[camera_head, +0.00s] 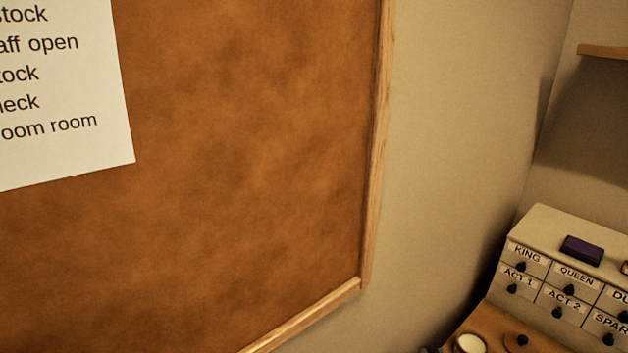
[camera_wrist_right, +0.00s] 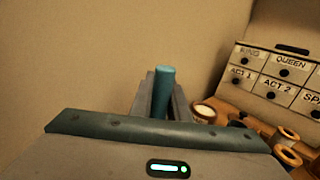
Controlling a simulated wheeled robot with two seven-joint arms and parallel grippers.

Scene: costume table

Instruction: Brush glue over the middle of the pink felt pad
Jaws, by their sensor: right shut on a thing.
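In the right wrist view, my right gripper (camera_wrist_right: 162,98) is shut on a teal rod-like handle (camera_wrist_right: 164,82), whose rounded top stands up between the fingers. The lower end of the handle is hidden behind the gripper body, so I cannot tell whether it has bristles or glue on it. The pink felt pad does not show in either view. My left gripper does not show in either view. The head view shows mostly the wall and neither gripper clearly.
A corkboard (camera_head: 250,180) with a paper list (camera_head: 60,90) fills much of the head view. A labelled drawer cabinet (camera_head: 545,265) with a purple block (camera_head: 582,250) on top stands right. A pale-topped round container (camera_wrist_right: 204,113) and several spool-like things (camera_wrist_right: 286,137) sit near it.

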